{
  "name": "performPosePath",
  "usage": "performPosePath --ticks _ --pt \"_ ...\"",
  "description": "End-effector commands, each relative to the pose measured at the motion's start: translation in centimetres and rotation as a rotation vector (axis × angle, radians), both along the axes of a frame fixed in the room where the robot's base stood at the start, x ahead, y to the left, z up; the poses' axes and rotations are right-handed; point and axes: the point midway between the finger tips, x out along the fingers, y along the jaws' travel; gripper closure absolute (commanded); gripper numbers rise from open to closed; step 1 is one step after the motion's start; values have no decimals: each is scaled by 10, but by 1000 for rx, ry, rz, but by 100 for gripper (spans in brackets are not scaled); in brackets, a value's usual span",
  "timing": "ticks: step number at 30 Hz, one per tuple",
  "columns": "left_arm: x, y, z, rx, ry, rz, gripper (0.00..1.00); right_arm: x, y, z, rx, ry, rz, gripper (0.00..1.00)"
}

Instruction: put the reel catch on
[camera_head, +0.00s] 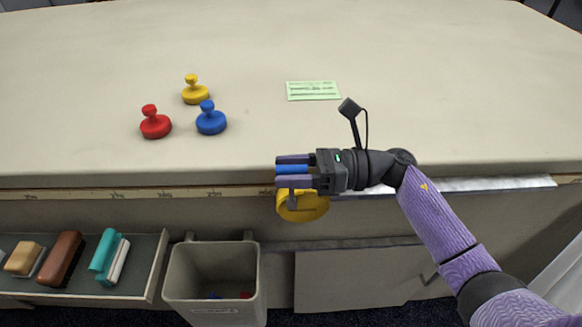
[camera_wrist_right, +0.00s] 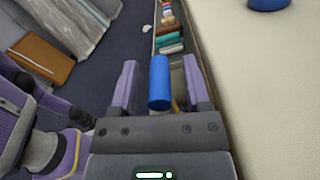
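A round yellow reel (camera_head: 305,208) hangs at the table's front edge, partly hidden by my right gripper. A blue cylindrical piece, perhaps its catch lever (camera_head: 291,169), sticks out to the left above the reel; it also shows in the right wrist view (camera_wrist_right: 159,82). My right gripper (camera_head: 279,170) is over the reel, its purple fingers on either side of the blue piece. In the wrist view (camera_wrist_right: 160,85) gaps show between the blue piece and both fingers, so the gripper is open around it. How the blue piece joins the reel is hidden. My left gripper is not in view.
Red (camera_head: 155,125), yellow (camera_head: 195,93) and blue (camera_head: 211,121) knobbed pieces and a green card (camera_head: 313,90) stand or lie on the table (camera_head: 430,80). Below the edge are an open drawer (camera_head: 152,272) with several brush-like items and a grey bin (camera_head: 212,311).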

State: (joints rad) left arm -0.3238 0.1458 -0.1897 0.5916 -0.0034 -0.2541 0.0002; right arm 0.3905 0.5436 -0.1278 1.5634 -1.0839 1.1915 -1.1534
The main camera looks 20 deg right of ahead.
Motion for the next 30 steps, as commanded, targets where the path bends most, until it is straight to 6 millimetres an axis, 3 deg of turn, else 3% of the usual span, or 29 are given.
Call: performPosePath --ticks 1,8,9,30 --pt "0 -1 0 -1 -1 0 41 0 0 0 0 0 0 49" --pt "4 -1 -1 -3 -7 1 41 0 0 0 0 1 0 98" --pt "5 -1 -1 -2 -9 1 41 0 0 0 0 1 0 100" --pt "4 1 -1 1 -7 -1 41 0 0 -1 -1 1 0 100"
